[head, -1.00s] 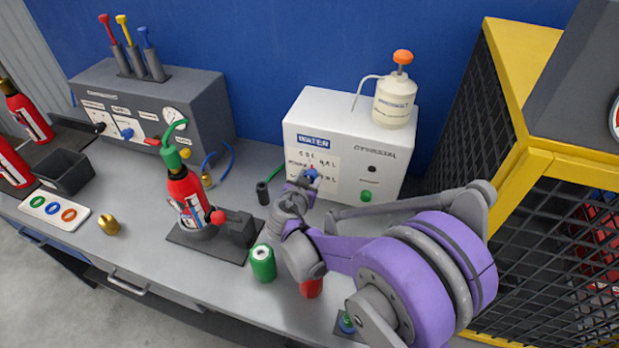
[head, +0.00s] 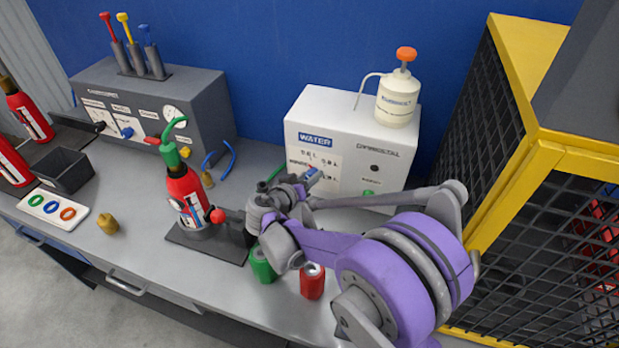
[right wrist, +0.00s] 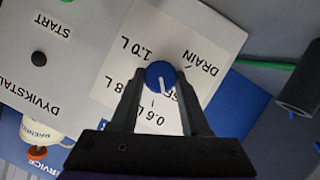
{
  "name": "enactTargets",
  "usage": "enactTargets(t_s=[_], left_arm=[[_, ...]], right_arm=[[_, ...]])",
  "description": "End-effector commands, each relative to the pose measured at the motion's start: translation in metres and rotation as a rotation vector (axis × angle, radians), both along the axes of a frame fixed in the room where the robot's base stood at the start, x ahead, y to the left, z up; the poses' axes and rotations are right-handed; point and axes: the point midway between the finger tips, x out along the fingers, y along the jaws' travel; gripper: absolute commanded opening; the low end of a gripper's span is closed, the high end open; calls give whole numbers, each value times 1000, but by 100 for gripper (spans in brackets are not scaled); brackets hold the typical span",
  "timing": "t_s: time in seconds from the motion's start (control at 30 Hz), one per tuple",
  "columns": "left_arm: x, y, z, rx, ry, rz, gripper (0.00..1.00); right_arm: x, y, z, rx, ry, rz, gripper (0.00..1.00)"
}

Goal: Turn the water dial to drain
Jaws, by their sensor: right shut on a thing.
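The blue water dial (right wrist: 158,70) sits on a white label panel in the right wrist view, with the DRAIN mark (right wrist: 203,62) to its upper right and 0.6 L below it. Its white line runs nearly up and down in that picture; which end points is hard to tell. My right gripper (right wrist: 161,80) is shut on the dial, one finger on each side. In the head view the right gripper (head: 308,180) is at the front of the white water unit (head: 395,160), and the dial (head: 312,172) is partly hidden. My left gripper is not in view.
A green can (head: 262,265) and a red can (head: 312,283) stand below my right wrist. A red extinguisher (head: 186,200) stands on a dark plate to the left. A yellow-framed mesh cage (head: 535,150) closes in the right side.

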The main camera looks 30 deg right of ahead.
Motion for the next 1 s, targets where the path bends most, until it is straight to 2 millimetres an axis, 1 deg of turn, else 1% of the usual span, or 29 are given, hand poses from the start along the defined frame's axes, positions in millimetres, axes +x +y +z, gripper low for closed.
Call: enactTargets(t_s=[0.43, 0.47, 0.6, 0.63, 0.87, 1.0], left_arm=[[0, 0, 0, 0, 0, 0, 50], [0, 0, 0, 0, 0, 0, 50], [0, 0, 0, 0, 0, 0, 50], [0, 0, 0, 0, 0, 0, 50], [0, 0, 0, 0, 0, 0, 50], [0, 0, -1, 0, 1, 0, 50]], right_arm=[[0, 0, 0, -7, 9, 0, 0], [0, 0, 0, -7, 9, 0, 49], [0, 0, 0, -7, 9, 0, 75], [0, 0, 0, -7, 9, 0, 76], [0, 0, 0, -7, 8, 0, 76], [-3, 6, 2, -7, 8, 3, 76]])
